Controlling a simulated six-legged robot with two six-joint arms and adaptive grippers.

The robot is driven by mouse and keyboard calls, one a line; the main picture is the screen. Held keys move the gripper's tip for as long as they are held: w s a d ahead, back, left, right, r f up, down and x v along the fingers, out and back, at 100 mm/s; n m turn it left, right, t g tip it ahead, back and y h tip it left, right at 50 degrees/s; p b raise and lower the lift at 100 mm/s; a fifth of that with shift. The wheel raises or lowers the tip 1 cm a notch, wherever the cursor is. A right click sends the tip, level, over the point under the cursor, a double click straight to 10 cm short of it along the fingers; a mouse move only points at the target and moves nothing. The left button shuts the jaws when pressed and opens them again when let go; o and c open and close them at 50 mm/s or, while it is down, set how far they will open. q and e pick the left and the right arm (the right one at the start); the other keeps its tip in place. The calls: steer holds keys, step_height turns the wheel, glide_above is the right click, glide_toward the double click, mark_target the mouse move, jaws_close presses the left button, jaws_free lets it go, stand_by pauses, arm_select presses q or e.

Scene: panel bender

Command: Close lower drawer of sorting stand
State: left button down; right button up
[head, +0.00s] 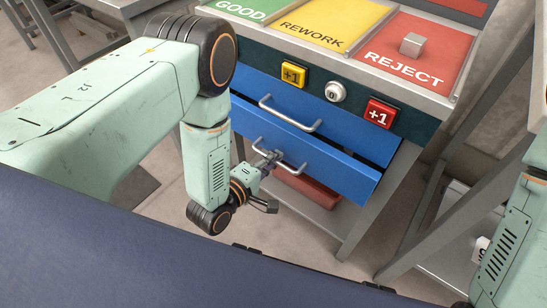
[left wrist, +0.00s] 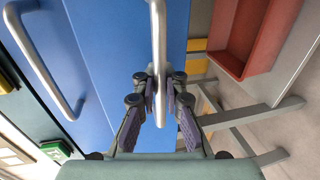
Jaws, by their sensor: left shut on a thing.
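The sorting stand has two blue drawers in the head view. The lower drawer (head: 335,172) stands out a little from the stand, with a dark gap above its front at the right. Its metal handle (head: 290,168) runs along the front. My left gripper (head: 270,158) is shut on this handle near its left part. In the left wrist view, the fingers (left wrist: 159,95) close around the bar of the lower handle (left wrist: 158,45), in front of the blue lower drawer front (left wrist: 110,50). The upper drawer (head: 340,133) sits above with its own handle (head: 290,114). My right gripper is out of view.
On top are GOOD, REWORK and REJECT trays, with a grey cube (head: 411,44) in the REJECT tray (head: 430,70). A yellow button (head: 293,75), a round knob (head: 335,92) and a red button (head: 380,114) line the front. A red bin (head: 308,188) lies below the drawers.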

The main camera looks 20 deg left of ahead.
mark_target(282, 150)
arm_select(q)
steer(key=shift+r, duration=0.1)
steer(key=x, duration=0.3)
steer(key=shift+w+r, duration=0.2)
steer(key=shift+r, duration=0.15)
steer(key=shift+w+d+f, duration=0.1)
steer(key=shift+w, duration=0.2)
steer(key=shift+s, duration=0.1)
steer(key=c, duration=1.4)
jaws_free()
steer(key=v, duration=1.2)
